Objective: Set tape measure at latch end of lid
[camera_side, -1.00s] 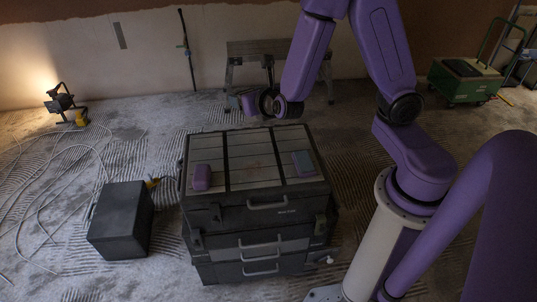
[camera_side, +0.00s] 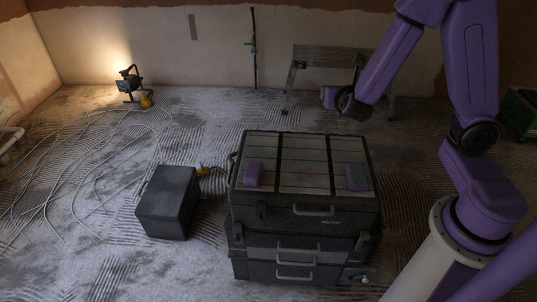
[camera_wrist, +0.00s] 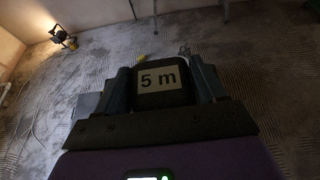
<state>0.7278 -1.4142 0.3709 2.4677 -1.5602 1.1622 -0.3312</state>
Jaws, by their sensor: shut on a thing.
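The tape measure (camera_wrist: 160,97) is black with a white "5 m" label. In the wrist view it sits between the two grey fingers of my gripper (camera_wrist: 160,70), which is shut on it. In the side view my gripper (camera_side: 345,101) is in the air, above and behind the tool box's far edge, right of its middle; I cannot make out the tape measure there. The lid (camera_side: 304,160) is closed, with grey panels and dark bands.
The lid's middle is clear. A dark box (camera_side: 167,202) stands at left. A work lamp (camera_side: 131,84), cables and a step stand (camera_side: 322,60) are farther off.

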